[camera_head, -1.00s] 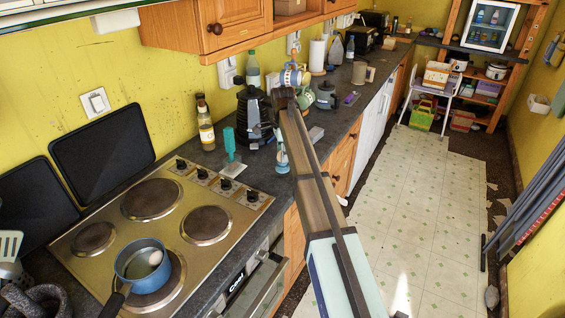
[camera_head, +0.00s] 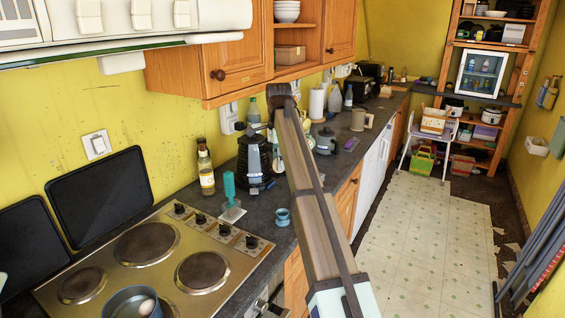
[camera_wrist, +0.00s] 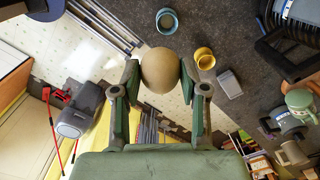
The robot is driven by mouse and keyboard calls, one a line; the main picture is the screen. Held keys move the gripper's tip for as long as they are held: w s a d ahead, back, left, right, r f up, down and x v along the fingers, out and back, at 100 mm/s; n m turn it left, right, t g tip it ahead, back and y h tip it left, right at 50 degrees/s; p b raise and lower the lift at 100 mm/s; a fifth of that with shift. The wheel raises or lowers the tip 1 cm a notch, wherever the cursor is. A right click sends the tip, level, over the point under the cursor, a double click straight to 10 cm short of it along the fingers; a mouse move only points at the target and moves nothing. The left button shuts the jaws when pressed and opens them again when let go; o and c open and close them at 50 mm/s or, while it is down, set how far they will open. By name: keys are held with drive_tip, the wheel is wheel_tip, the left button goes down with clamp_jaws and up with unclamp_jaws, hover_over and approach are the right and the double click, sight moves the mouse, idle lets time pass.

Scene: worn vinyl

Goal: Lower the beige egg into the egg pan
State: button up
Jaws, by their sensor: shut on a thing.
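A beige egg (camera_wrist: 160,70) is held between the two fingertips of my gripper (camera_wrist: 160,84) in the wrist view, its rounded end sticking out past them. In the head view my gripper is not clearly seen; my arm crosses the middle of the picture. The blue-grey egg pan (camera_head: 113,302) stands on the front left of the hob, cut off by the bottom edge. Another pale egg (camera_head: 147,307) lies inside it. A small blue cup (camera_head: 282,217) stands on the counter right of the hob; a blue cup also shows in the wrist view (camera_wrist: 167,20).
The steel hob (camera_head: 190,253) has bare plates and a row of knobs at its back right. A teal-handled brush (camera_head: 229,187), a bottle (camera_head: 206,170) and a black appliance (camera_head: 254,158) stand beyond it. A yellow cup (camera_wrist: 205,58) shows in the wrist view.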

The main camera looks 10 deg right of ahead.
drive_tip(key=s+a+p, duration=0.8)
drive_tip(key=s+a, duration=1)
drive_tip(key=a, duration=0.4)
drive_tip(key=shift+s, duration=0.3)
drive_tip(key=s+a+f, duration=0.2)
drive_tip(key=s+a, duration=0.4)
drive_tip(key=a, duration=0.1)
drive_tip(key=s+a+f+p, duration=0.1)
drive_tip(key=s+a+f, duration=0.2)
drive_tip(key=s+a, duration=0.3)
drive_tip(key=s+a+f+p, duration=0.1)
drive_tip(key=s+a+f, duration=0.1)
drive_tip(key=s+a, duration=0.3)
drive_tip(key=shift+s+a+f, duration=0.2)
drive_tip(key=shift+a, duration=0.7)
drive_tip(key=shift+s+a+f, duration=0.15)
drive_tip(key=shift+s+a, duration=0.05)
drive_tip(key=shift+a, duration=0.65)
drive_tip(key=shift+s+a+f, duration=0.2)
drive_tip(key=shift+s+a, duration=0.25)
drive_tip(key=shift+a, duration=0.05)
drive_tip(key=shift+f, duration=0.2)
drive_tip(key=shift+f+b, duration=1.15)
drive_tip(key=shift+f, duration=2.35)
drive_tip(key=shift+f+b, duration=0.4)
drive_tip(key=shift+f, duration=0.55)
